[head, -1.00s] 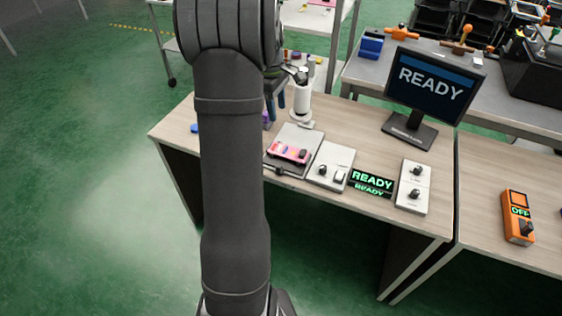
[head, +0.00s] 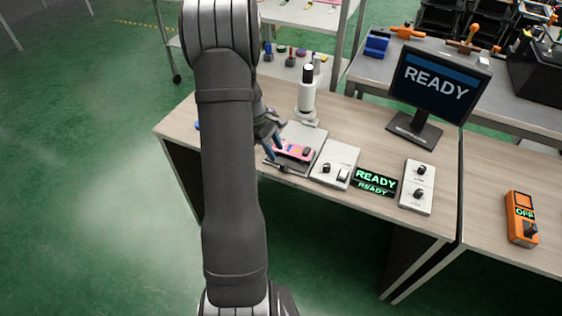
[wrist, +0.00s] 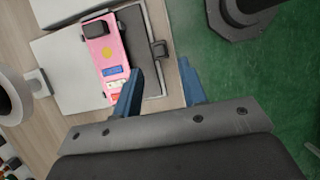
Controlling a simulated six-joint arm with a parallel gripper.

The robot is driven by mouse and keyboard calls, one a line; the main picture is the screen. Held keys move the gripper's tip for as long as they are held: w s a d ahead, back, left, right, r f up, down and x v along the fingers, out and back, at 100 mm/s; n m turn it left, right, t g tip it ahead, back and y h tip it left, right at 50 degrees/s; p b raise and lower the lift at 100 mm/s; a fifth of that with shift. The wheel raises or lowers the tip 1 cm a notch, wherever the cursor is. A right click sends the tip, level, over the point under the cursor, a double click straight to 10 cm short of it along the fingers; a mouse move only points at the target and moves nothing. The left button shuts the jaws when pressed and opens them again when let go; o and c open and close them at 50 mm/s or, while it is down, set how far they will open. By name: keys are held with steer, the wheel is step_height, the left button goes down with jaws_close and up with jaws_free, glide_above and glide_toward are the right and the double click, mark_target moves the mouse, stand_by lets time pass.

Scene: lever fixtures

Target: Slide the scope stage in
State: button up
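The scope stage is a flat dark grey slide plate (head: 304,134) in front of the white microscope (head: 308,93). It carries a pink circuit board (head: 295,151), which also shows in the wrist view (wrist: 106,50). A small dark handle (wrist: 158,49) sticks out from the plate's front edge (wrist: 152,80). My gripper (head: 270,135) is above the plate's left front part. In the wrist view my gripper (wrist: 160,78) is open, with blue fingers apart. One finger overlaps the board's end and the other lies past the plate's edge, over the table edge. Nothing is held.
Right of the stage are a switch panel (head: 335,164), a green READY sign (head: 376,182) and a knob panel (head: 417,187). A monitor (head: 438,82) reading READY stands behind. An orange device (head: 521,218) reading OFF sits on the right table. Green floor lies beyond the front edge.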

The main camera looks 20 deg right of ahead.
mark_target(282, 163)
steer(key=x, duration=0.6)
steer(key=shift+f, duration=0.1)
steer(key=shift+c, duration=0.5)
jaws_close()
